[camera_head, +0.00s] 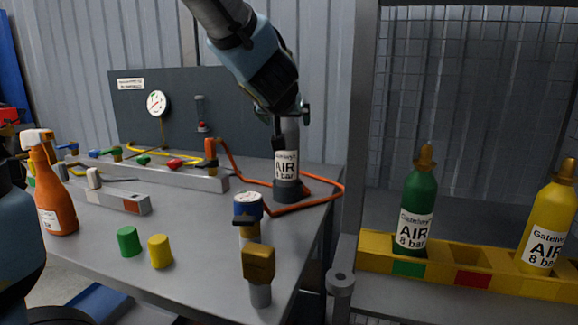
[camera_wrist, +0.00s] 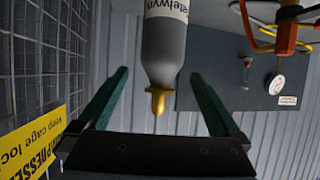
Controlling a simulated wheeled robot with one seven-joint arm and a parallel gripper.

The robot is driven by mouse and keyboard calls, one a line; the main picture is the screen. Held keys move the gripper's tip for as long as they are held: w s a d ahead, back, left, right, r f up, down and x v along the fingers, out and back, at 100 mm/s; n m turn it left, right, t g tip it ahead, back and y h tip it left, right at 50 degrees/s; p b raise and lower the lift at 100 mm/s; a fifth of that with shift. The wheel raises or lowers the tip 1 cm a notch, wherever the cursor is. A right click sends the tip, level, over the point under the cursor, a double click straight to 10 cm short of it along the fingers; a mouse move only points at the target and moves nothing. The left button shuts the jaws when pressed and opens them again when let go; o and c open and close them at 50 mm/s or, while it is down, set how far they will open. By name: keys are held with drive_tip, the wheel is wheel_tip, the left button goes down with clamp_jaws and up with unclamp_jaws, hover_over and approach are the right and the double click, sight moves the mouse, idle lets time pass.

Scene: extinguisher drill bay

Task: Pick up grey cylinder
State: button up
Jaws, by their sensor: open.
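The grey cylinder (camera_head: 289,194) stands upright at the bench's right back corner, with a white label reading "AIR 8 bar". My gripper (camera_head: 288,138) reaches down over its top from above, and one dark finger shows against its upper left side. In the wrist view the cylinder's grey body (camera_wrist: 165,45) and yellow valve (camera_wrist: 157,98) sit between the two green fingers of my open gripper (camera_wrist: 160,74). A gap shows on both sides of the cylinder there. In the head view my gripper hides the valve.
An orange hose (camera_head: 322,203) loops around the cylinder's base. A blue-topped fitting (camera_head: 248,206) and a yellow-headed fitting (camera_head: 258,264) stand in front. At right, a yellow rack (camera_head: 375,255) holds a green cylinder (camera_head: 418,205) and a yellow cylinder (camera_head: 550,225). A gauge board (camera_head: 180,90) stands behind.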

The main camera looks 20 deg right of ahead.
drive_tip(key=shift+x, duration=1)
drive_tip(key=b+x, duration=0.2)
drive_tip(key=x, duration=0.2)
drive_tip(key=shift+a+f+b, duration=0.1)
drive_tip(key=shift+f+b, duration=0.15)
drive_tip(key=shift+b, duration=0.1)
drive_tip(key=shift+w+d+f, duration=0.1)
drive_tip(key=shift+w+d, duration=0.2)
drive_tip(key=shift+w, duration=0.2)
drive_tip(key=shift+c, duration=0.2)
clamp_jaws()
